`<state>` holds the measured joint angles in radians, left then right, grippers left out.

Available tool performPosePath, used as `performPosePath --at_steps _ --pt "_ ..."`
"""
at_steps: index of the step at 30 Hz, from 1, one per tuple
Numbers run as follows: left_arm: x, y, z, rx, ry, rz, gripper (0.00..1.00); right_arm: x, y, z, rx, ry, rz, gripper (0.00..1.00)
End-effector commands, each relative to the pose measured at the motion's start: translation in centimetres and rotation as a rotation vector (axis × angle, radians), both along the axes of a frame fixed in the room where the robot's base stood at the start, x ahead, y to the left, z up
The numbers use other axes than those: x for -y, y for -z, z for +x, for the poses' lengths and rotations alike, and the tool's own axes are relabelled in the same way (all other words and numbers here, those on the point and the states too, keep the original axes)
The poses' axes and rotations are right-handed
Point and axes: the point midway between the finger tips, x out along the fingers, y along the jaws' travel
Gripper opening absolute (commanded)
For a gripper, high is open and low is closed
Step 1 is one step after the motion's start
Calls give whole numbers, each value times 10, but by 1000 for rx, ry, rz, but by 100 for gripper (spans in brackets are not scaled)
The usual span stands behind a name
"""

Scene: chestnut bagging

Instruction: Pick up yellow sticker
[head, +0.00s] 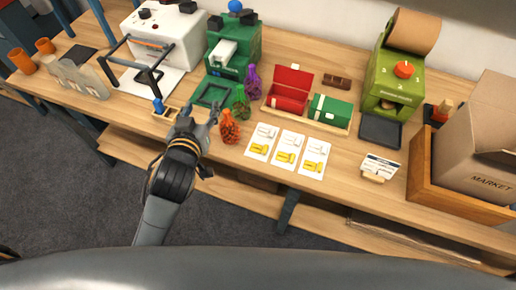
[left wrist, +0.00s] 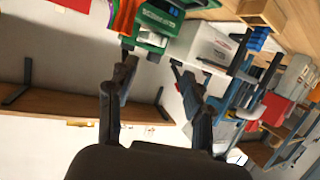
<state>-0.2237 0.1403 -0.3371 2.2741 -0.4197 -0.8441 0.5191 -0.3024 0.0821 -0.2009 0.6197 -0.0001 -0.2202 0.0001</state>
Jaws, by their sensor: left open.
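Three white cards lie side by side on the wooden bench in the head view: a left card (head: 269,131), a middle card (head: 297,137) and a right card (head: 324,145). Each bears a yellow sticker low down, such as the left yellow sticker (head: 260,149), the middle one (head: 285,157) and the right one (head: 312,166), with a pale shape above it. My left gripper (head: 203,116) is open and apparently empty, left of the cards near the bench's front edge. Its spread fingers show in the left wrist view (left wrist: 154,76), where I cannot make out the stickers. My right gripper is out of view.
A wooden tray (head: 343,130) holds red and green boxes behind the cards. A small sign (head: 380,166) stands to their right, with free bench between.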

Motion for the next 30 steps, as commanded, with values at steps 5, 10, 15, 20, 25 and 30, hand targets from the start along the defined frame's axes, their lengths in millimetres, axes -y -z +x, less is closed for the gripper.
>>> performPosePath --at_steps 5,10,15,20,25,30 --pt "49 -87 37 351 114 -78 51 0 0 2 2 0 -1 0" --pt "131 -185 33 728 405 -159 51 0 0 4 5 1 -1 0" --pt "227 -236 -18 964 859 -170 51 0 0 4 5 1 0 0" --pt "299 -219 -79 970 1358 -67 51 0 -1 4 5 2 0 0" --pt "332 -145 -118 706 1827 195 51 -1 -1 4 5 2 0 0" --pt "303 -56 -105 193 2058 584 51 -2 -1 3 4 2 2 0"
